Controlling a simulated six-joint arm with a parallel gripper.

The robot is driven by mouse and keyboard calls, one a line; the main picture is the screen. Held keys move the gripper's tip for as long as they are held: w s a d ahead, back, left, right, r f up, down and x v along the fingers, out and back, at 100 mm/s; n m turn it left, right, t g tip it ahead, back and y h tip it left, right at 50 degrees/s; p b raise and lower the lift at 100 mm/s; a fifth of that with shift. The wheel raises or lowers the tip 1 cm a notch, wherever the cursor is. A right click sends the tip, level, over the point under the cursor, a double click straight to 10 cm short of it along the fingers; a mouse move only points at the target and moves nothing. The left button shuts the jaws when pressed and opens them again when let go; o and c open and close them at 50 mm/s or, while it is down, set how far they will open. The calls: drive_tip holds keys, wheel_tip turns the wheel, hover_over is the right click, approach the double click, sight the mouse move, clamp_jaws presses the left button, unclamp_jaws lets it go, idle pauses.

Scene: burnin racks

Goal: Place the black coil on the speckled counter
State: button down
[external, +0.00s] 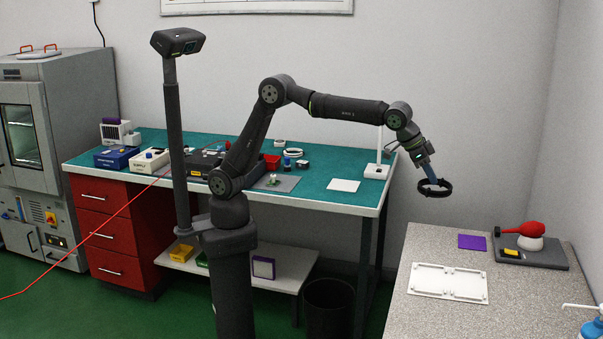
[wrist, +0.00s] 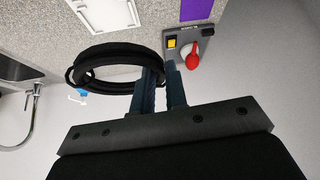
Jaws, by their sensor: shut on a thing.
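The black coil (external: 435,193) hangs from my gripper (external: 436,182) in the external view, in the air near the left edge of the speckled counter (external: 405,309). In the wrist view the coil (wrist: 93,50) is a round black loop, and the blue fingers of my gripper (wrist: 163,78) are shut on its right side. Part of the coil is hidden by the fingers. The speckled counter also shows in the wrist view (wrist: 45,15), beyond the coil.
On the counter lie a white tray (external: 448,283), a purple square (external: 472,242) and a dark board (external: 545,255) with a red-topped device (external: 528,232). A blue bottle (external: 592,328) stands at the front right. Bare counter shows around the tray. A green-topped bench (external: 330,165) stands at left.

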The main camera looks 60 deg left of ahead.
wheel_tip(320, 180, down, 14)
drive_tip(key=w+a+f, duration=0.1)
drive_tip(key=w+f, duration=0.1)
drive_tip(key=w, duration=0.1)
drive_tip(key=w+a+f, duration=0.1)
drive_tip(key=w+f, duration=0.2)
drive_tip(key=w, duration=0.1)
drive_tip(key=w+a+f, duration=0.1)
drive_tip(key=w+f, duration=0.1)
drive_tip(key=w, duration=0.2)
drive_tip(key=shift+w+f, duration=0.15)
drive_tip(key=shift+f, duration=2.15)
drive_tip(key=shift+f, duration=0.1)
drive_tip(key=c, duration=1.4)
unclamp_jaws()
drive_tip(key=v, duration=1.2)
